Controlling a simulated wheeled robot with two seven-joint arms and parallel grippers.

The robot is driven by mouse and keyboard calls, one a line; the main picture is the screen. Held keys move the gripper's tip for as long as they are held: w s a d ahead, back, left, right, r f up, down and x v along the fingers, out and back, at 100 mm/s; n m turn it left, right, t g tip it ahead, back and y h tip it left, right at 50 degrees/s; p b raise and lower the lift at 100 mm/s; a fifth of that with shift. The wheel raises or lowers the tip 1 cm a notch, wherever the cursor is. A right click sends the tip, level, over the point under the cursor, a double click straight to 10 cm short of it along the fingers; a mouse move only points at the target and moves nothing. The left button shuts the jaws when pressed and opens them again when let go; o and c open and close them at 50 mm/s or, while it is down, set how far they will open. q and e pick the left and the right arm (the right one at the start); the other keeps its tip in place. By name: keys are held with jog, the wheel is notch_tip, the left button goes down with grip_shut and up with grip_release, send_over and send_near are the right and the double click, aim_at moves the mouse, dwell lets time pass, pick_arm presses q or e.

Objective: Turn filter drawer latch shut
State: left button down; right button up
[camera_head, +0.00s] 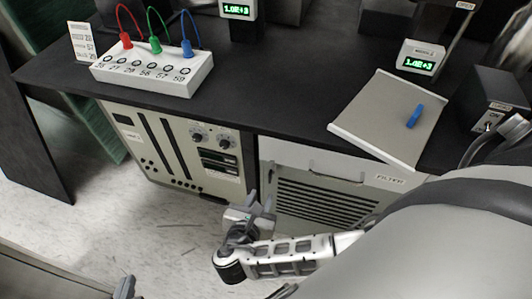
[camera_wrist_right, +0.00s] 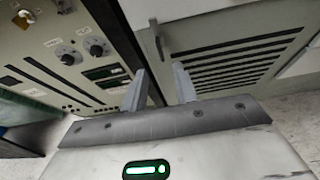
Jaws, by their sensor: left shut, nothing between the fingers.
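The filter drawer front (camera_head: 330,200) is a pale panel with dark louvre slats under the bench, beside a "FILTER" label (camera_head: 389,180). It also shows in the right wrist view (camera_wrist_right: 290,35). A small dark bar that looks like the latch (camera_head: 299,171) stands roughly upright at the panel's upper left; it also shows in the right wrist view (camera_wrist_right: 158,45). My right gripper (camera_head: 261,200) is open and empty, in front of the panel's left edge. In the right wrist view its fingertips (camera_wrist_right: 160,78) lie below the latch. My left gripper (camera_head: 124,288) is shut, low at the left, mostly cut off.
A control panel with knobs (camera_head: 185,155) is left of the drawer. On the black benchtop (camera_head: 270,105) are a white socket block with coloured plugs (camera_head: 150,72), a grey tray (camera_head: 375,112) with a blue piece (camera_head: 415,116), and a switch box (camera_head: 490,100). The floor (camera_head: 60,230) is open at the left.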

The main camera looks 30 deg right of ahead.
jog(key=v, duration=0.5)
jog(key=shift+s+a, duration=0.1)
dwell(0.3)
